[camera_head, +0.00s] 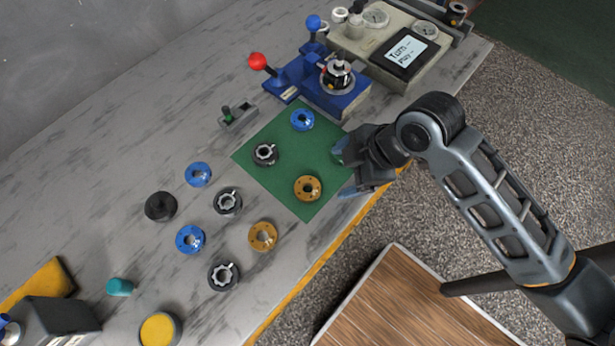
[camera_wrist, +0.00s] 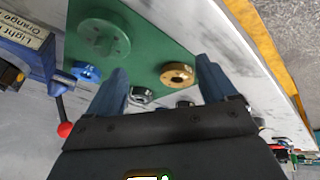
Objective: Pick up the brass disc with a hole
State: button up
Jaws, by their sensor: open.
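One brass disc with a hole (camera_head: 308,188) lies flat on the green mat (camera_head: 303,208), near its front corner. A second brass disc (camera_head: 262,236) lies on the bare table to the lower left. In the wrist view, a brass disc (camera_wrist: 177,75) lies on the green mat (camera_wrist: 150,30), between the fingers and nearer the right one. My gripper (camera_head: 345,172) is open and empty, over the mat's right edge and to the right of the nearer disc. Its two fingers (camera_wrist: 162,70) are apart in the wrist view.
A blue disc (camera_head: 302,120) and a dark ring (camera_head: 265,154) share the mat. More rings lie left. The blue fixture with red-knobbed lever (camera_head: 257,61) stands behind. The table's yellow edge (camera_head: 340,240) is close.

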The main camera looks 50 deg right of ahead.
aim_at(305, 192)
jog(key=w+a+r+n+g+y, duration=0.1)
jog(key=w+r+n+g, duration=0.1)
jog(key=n, duration=0.1)
jog(key=shift+w+a+r+n+g+y, duration=0.3)
jog(key=shift+w+a+r+y, duration=0.05)
jog(key=shift+r+y, duration=0.05)
jog(key=a+f+b, duration=0.1)
jog(key=b, duration=0.1)
jog(key=a+f+n+g+b, duration=0.1)
jog(key=b, duration=0.1)
jog(key=shift+w+f, duration=0.3)
jog(key=shift+w, duration=0.05)
jog(key=shift+a+b+x, duration=0.25)
jog(key=shift+b+x, duration=0.3)
jog(key=shift+x, duration=1.25)
jog(key=shift+w+r+y, duration=0.1)
jog(key=shift+w+y, duration=0.1)
jog(key=shift+y, duration=0.1)
jog(key=shift+c, duration=0.3)
jog(key=c, duration=1.3)
jog(key=shift+o, duration=0.2)
jog(key=shift+r, duration=0.1)
